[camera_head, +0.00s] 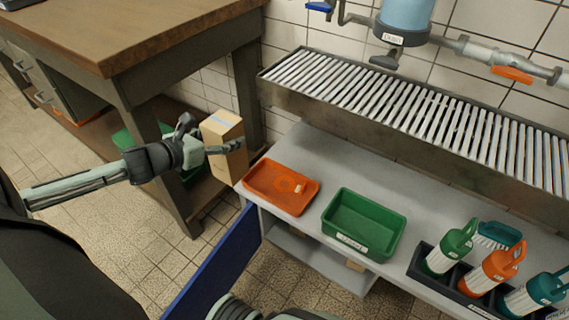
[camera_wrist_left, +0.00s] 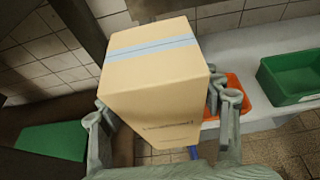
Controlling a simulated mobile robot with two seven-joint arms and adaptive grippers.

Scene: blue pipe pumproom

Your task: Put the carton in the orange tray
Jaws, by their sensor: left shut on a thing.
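The carton (camera_head: 226,147) is a tan box with a pale blue tape strip. My left gripper (camera_head: 212,149) is shut on it and holds it up, left of the orange tray (camera_head: 263,199) in the head view. In the left wrist view the carton (camera_wrist_left: 155,85) fills the middle, with a finger of my left gripper (camera_wrist_left: 158,108) on each side. My right gripper is not in view.
A green tray (camera_head: 363,225) stands right of the orange tray. A dark caddy with several bottles (camera_head: 490,270) is further right. A wooden workbench (camera_head: 130,35) is at the left, and a slatted drain rack (camera_head: 420,105) runs behind the grey shelf (camera_head: 320,165).

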